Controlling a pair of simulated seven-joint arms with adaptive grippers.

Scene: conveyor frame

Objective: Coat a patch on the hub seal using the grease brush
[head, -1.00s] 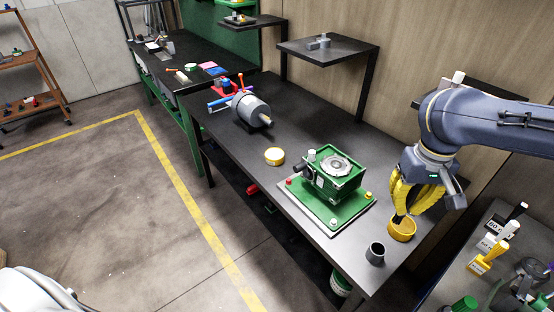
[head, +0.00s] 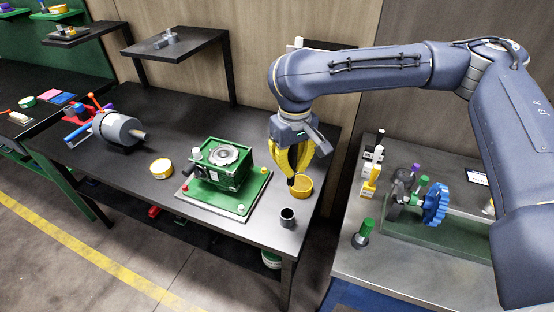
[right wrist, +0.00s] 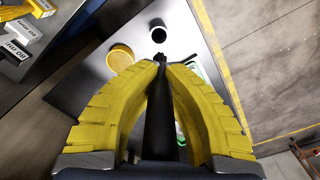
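My right gripper (head: 291,178) points down beside the open yellow tub (head: 302,189) at the bench's front right corner. Its yellow fingers are closed around a dark, slim tool, which I take to be the grease brush; it also shows in the right wrist view (right wrist: 160,115). There its black tip lies just right of the tub (right wrist: 120,58); I cannot tell whether they touch. A green housing (head: 218,176) with a round grey disc (head: 224,154) on top, probably the hub seal, stands left of the gripper. My left gripper is out of view.
A dark cup (head: 287,217) stands near the front edge, a yellow tin (head: 161,168) left of the housing. A grey motor (head: 118,130) lies further left. On the right bench are labelled blocks (head: 370,180) and a blue gear (head: 436,203). A raised shelf (head: 175,42) stands behind.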

